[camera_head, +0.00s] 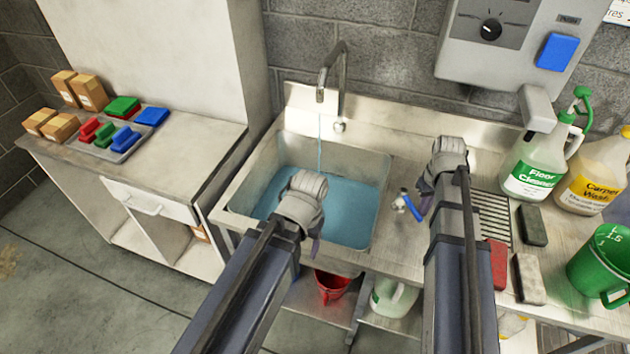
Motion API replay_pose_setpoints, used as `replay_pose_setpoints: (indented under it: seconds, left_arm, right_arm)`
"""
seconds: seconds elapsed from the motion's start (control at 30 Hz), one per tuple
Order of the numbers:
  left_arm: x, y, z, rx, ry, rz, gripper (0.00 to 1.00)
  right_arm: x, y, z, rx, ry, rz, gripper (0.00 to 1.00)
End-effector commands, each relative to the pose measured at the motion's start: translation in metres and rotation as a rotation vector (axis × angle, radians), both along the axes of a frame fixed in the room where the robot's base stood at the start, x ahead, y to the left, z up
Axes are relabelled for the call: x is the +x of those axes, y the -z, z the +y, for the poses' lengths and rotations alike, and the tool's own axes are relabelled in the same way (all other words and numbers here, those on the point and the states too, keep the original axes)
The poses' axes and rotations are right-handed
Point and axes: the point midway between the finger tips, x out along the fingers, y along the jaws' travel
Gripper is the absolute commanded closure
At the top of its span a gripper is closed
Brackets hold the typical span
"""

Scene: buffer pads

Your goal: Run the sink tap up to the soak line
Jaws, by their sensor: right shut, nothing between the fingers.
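The metal tap (335,75) arches over the sink (240,190) from the back wall. A thin stream of water (319,145) falls from its spout. Blue water (350,205) covers the basin floor; I cannot make out a soak line. A small valve with a blue lever (412,207) sits on the counter right of the basin. My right gripper (424,205) is shut and empty beside this lever; I cannot tell whether they touch. My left gripper (314,245) is over the basin's front part, its fingers mostly hidden behind its wrist.
Right of the sink are a Floor Cleaner bottle (537,160), a Carpet Wash jug (597,175), dark, red and grey pads, and a green measuring jug (600,262). A red bucket (331,287) is below. A left cabinet holds boxes and a tray (112,155) of coloured pads.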

Motion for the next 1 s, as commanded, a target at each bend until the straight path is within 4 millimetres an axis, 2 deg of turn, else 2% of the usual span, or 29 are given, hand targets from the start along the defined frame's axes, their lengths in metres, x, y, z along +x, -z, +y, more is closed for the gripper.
replay_pose_setpoints:
  seconds: [0.23, 0.43, 0.73, 1.0]
  left_arm:
    - [0.0, 0.0, 0.0, 0.0, 0.0, 0.0, 0.27]
    - [0.0, 0.0, 0.0, 0.0, 0.0, 0.0, 0.27]
    - [0.0, 0.0, 0.0, 0.0, 0.0, 0.0, 0.27]
    - [0.0, 0.0, 0.0, 0.0, 0.0, 0.0, 0.27]
  right_arm:
    - [-0.001, 0.0, 0.002, 0.0, -0.001, 0.0, 1.0]
    - [-0.01, 0.0, 0.019, 0.0, -0.002, 0.0, 1.0]
    - [-0.01, 0.0, 0.021, 0.0, -0.001, 0.0, 1.0]
    - [-0.014, 0.0, 0.042, 0.0, -0.002, 0.0, 1.0]
